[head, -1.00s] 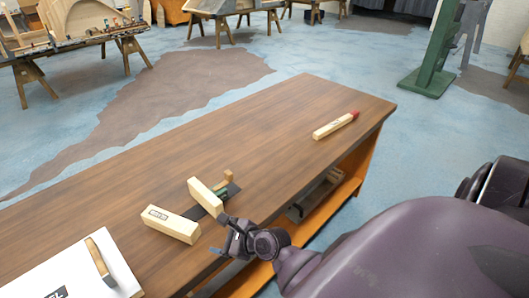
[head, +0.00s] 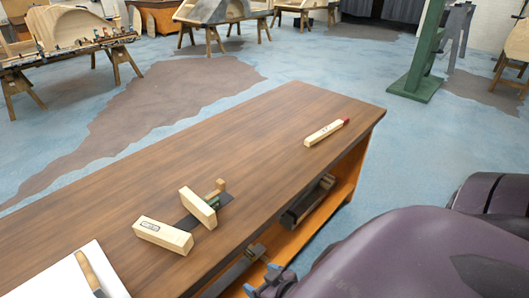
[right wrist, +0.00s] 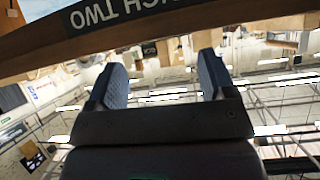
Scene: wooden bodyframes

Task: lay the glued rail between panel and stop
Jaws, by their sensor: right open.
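Two pale wooden pieces sit near the bench's front edge in the head view: a thick block with a dark label (head: 162,236), and a plain bar (head: 198,207) across a dark flat strip (head: 223,199). I cannot tell which piece is the rail, panel or stop. My right gripper (head: 261,279) is low in front of the bench edge, apart from the pieces. In the right wrist view, its two blue-grey fingers (right wrist: 163,78) are spread and empty. My left gripper is out of view.
The brown bench top (head: 120,200) is mostly clear. A pale stick with a red end (head: 323,132) lies at its far right. A white sheet (head: 62,275) with a wood-handled item (head: 88,270) is at lower left. An orange shelf (head: 325,215) holds dark items below.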

